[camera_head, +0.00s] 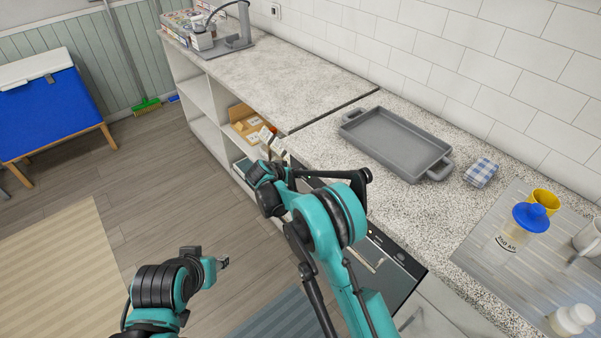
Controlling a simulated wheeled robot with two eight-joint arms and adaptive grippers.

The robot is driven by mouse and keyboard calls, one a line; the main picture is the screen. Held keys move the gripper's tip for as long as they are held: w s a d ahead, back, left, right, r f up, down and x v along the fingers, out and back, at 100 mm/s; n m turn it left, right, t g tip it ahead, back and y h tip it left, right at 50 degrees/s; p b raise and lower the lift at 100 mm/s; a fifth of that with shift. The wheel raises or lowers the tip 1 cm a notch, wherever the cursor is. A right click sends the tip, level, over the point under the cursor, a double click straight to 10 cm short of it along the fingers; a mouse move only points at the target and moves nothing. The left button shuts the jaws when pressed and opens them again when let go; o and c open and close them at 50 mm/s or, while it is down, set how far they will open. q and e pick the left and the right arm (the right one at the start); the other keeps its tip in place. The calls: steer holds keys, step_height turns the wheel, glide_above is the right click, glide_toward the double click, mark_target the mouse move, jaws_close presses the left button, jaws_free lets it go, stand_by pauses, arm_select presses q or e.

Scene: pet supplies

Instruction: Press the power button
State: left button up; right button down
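A built-in appliance with a dark front (397,262) sits under the counter. A small green light (309,178) shows by its upper edge. I cannot make out a power button; my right arm covers much of the front. My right gripper (271,143) is at the far end of that arm, by the appliance's left end and the open shelf. I cannot tell whether it touches anything or how its fingers stand. My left gripper (223,262) is low over the floor, apart from the appliance. Its fingers are too small to read.
The shelf unit (205,98) holds boxes (245,122).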

steer(key=shift+w+d, duration=0.1)
stand_by(0.6)
steer(key=shift+w+d, duration=0.15)
steer(key=shift+d, duration=0.1)
steer(key=shift+a, duration=0.1)
steer(key=shift+s+a, duration=0.25)
steer(key=shift+a, duration=0.1)
stand_by(0.3)
steer(key=s+a, duration=0.1)
steer(key=a, duration=0.1)
steer(key=s+a+b, duration=0.1)
steer(key=s+a, duration=0.1)
steer(key=shift+s+a, duration=0.25)
steer(key=shift+a, duration=0.05)
steer(key=shift+r, duration=0.1)
stand_by(0.3)
